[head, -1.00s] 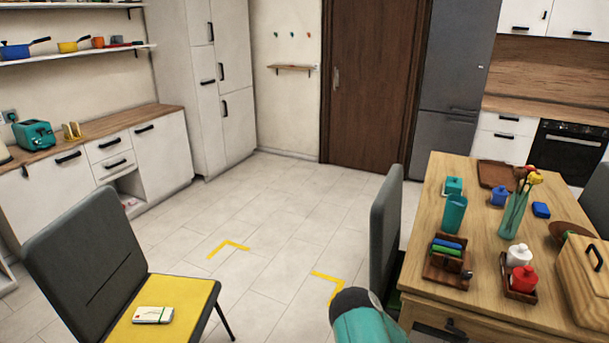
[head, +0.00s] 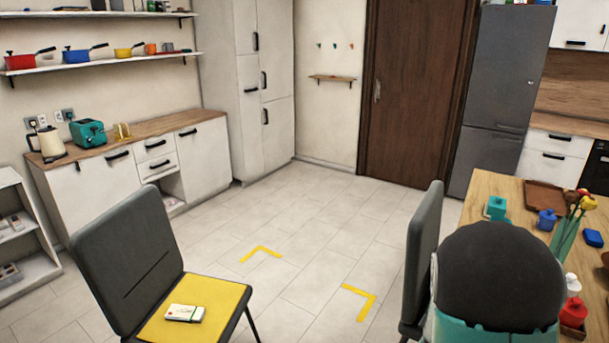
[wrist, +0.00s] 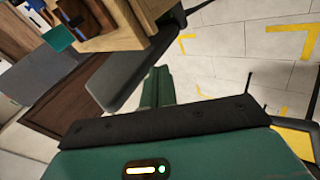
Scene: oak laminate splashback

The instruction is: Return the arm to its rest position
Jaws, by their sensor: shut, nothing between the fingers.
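My gripper (wrist: 158,88) shows in the wrist view as green fingers pressed together with nothing between them. It points past the edge of a grey chair (wrist: 128,75), over the pale tiled floor. In the head view a teal and black link of my arm (head: 498,285) stands large at the lower right, in front of the table. The gripper's fingers do not show in the head view.
A wooden table (head: 488,192) with containers and flowers stands at the right, partly hidden by my arm. One grey chair (head: 425,255) is beside it. Another chair with a yellow seat (head: 215,290) holds a small white box (head: 185,313). Tiled floor (head: 310,220) between them is clear.

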